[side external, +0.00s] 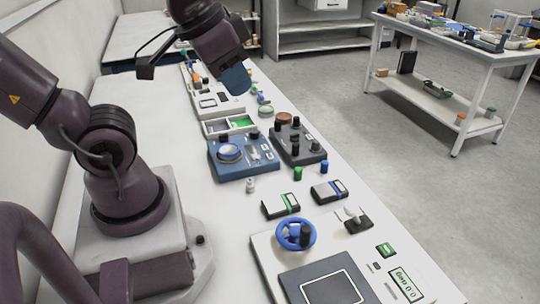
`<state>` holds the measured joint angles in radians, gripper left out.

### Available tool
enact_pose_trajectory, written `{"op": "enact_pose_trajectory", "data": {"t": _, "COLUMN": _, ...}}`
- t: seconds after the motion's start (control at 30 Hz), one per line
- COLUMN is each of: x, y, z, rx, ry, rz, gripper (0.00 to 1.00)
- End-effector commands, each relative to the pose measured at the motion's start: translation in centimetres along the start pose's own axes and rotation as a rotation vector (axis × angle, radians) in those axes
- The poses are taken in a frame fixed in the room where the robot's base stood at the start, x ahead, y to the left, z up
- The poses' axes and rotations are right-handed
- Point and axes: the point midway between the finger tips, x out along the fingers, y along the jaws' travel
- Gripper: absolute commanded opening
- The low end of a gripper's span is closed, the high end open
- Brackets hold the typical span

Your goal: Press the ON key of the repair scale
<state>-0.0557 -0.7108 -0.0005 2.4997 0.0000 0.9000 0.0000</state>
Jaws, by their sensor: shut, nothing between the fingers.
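My gripper (236,79) is at the upper middle, high over the far part of the long white table, with its blue-grey end pointing down. Its fingers are shut and small in the picture; nothing shows held in them. A white device (262,246) in the front has a dark grey plate (300,281) with a white square outline, a lit display (405,284) and a green key (386,249). My gripper is far behind and above it. A smaller white device with a display (208,103) lies near my gripper. I cannot read which is the repair scale or which key is ON.
A blue wheel (295,232) and a white-topped lever (353,215) stand up from the front device. A blue box (243,160) and a dark box with knobs (297,146) sit mid-table. Two small dark boxes (281,206) (329,192) lie between. A cluttered side table (455,50) stands at right.

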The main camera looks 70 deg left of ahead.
Motion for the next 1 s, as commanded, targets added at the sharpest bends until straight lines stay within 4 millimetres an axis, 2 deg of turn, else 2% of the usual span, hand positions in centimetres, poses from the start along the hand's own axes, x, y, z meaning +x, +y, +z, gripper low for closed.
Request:
{"op": "enact_pose_trajectory", "data": {"t": 0.17, "x": 3.3, "y": -3.4, "z": 0.5, "rx": -0.109, "ry": -0.162, "rz": -0.077, "gripper": 0.00}}
{"op": "enact_pose_trajectory", "data": {"t": 0.33, "x": 7.2, "y": -8.4, "z": 0.3, "rx": -0.133, "ry": -0.243, "rz": -0.183, "gripper": 0.00}}
{"op": "enact_pose_trajectory", "data": {"t": 0.57, "x": 12.8, "y": -15.6, "z": 0.7, "rx": -0.035, "ry": -0.269, "rz": -0.274, "gripper": 0.00}}
{"op": "enact_pose_trajectory", "data": {"t": 0.7, "x": 16.6, "y": -19.3, "z": 1.3, "rx": 0.081, "ry": -0.245, "rz": -0.282, "gripper": 0.00}}
{"op": "enact_pose_trajectory", "data": {"t": 0.83, "x": 20.4, "y": -21.9, "z": 1.8, "rx": 0.226, "ry": -0.173, "rz": -0.253, "gripper": 0.00}}
{"op": "enact_pose_trajectory", "data": {"t": 0.9, "x": 22.4, "y": -22.5, "z": 1.8, "rx": 0.321, "ry": -0.106, "rz": -0.223, "gripper": 0.00}}
{"op": "enact_pose_trajectory", "data": {"t": 1.0, "x": 24.4, "y": -22.4, "z": 0.8, "rx": 0.457, "ry": 0.012, "rz": -0.184, "gripper": 0.00}}
